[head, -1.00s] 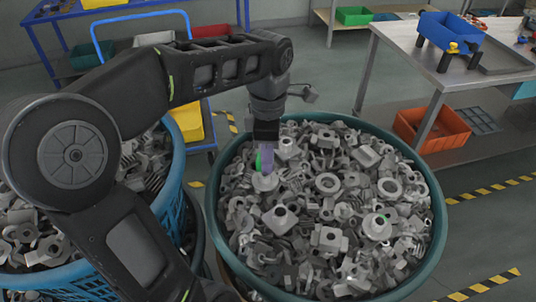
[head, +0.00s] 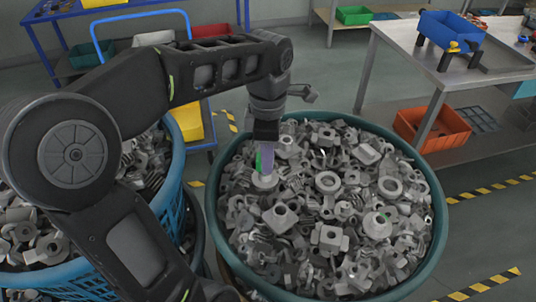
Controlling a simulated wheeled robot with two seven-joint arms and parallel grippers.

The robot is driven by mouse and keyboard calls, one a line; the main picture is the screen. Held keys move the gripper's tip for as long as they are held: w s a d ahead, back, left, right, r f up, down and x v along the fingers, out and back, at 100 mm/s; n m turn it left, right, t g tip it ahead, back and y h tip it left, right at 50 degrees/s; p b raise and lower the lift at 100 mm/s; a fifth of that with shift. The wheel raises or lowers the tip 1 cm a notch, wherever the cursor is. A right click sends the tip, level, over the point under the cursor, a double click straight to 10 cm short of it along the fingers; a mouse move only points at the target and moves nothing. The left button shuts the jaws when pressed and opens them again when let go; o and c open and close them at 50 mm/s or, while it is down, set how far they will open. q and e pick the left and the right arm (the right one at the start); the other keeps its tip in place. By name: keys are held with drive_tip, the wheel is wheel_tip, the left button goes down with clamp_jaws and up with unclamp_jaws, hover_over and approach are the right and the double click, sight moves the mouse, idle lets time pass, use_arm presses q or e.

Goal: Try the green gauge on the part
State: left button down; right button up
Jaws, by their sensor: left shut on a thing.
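My left gripper (head: 266,157) points straight down over the left side of the round bin of metal parts. It is shut on the green gauge (head: 258,161), of which only a narrow green strip shows beside the purple-grey fingers. Directly below is a grey part with a round flange (head: 265,182), lying on the heap. The gauge's lower end is at or just above this part; I cannot tell whether they touch or whether it has entered the part. My right gripper is not in view.
The green-rimmed bin (head: 438,205) is full of loose grey metal parts. A blue basket (head: 178,165) of similar parts stands to its left. A metal table (head: 395,40) with a blue bin (head: 450,30) is at the back right, above an orange crate (head: 432,130).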

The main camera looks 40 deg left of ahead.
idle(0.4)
use_arm(q)
drive_tip(key=shift+r+p, duration=1.2)
drive_tip(key=shift+r, duration=0.35)
wheel_tip(320, 180, up, 2)
drive_tip(key=shift+p, duration=0.4)
drive_tip(key=shift+r, duration=1)
